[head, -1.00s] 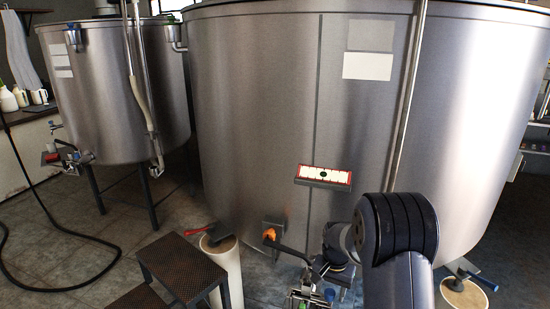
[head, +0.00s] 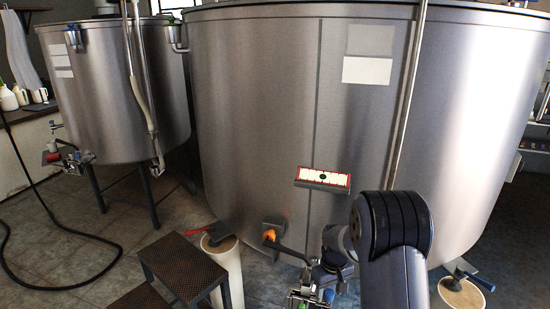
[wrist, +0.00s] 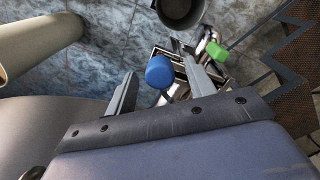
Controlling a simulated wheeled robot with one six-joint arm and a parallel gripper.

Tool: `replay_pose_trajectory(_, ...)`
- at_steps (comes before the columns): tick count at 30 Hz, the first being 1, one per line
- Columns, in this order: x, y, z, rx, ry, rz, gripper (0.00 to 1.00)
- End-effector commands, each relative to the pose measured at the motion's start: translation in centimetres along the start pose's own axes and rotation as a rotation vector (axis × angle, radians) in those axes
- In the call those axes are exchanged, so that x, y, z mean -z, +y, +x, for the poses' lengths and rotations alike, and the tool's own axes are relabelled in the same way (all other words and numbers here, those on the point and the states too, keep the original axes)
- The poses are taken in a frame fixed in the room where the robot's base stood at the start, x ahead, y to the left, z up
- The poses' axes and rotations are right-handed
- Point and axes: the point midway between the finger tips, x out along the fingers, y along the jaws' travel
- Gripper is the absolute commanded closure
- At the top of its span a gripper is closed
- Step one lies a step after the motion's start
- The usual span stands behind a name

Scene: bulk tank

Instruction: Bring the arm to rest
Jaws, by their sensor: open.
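My gripper (wrist: 158,68) shows in the wrist view with its two fingers spread apart. A round blue knob (wrist: 160,73) appears in the gap between the fingers; I cannot tell how far beyond the tips it is. In the head view my arm (head: 393,228) rises at the lower right in front of the large steel tank (head: 260,110) and bends down toward the tank's foot. The gripper's fingers are hard to make out there, among the metal fittings (head: 305,298) at the bottom edge.
An orange-handled outlet valve (head: 269,235) sits low on the tank. Dark steps (head: 180,265) and a pale cylinder (head: 228,275) stand left of it. A smaller tank (head: 115,95) and a hose (head: 60,287) are at the left.

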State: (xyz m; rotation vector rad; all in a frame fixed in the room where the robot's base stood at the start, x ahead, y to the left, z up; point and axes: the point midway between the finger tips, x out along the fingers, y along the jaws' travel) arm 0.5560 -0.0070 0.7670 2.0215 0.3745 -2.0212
Motion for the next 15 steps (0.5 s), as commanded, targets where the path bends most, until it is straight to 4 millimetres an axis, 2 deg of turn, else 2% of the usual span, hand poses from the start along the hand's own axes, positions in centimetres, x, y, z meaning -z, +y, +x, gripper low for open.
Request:
replay_pose_trajectory(5, 0.0, 0.0, -0.3, 0.000, 0.000, -0.114, 0.48)
replay_pose_trajectory(9, 0.1, 0.0, -1.9, -0.001, 0.002, -0.108, 0.48)
replay_pose_trajectory(15, 0.0, 0.0, -2.7, 0.000, 0.000, -0.106, 0.48)
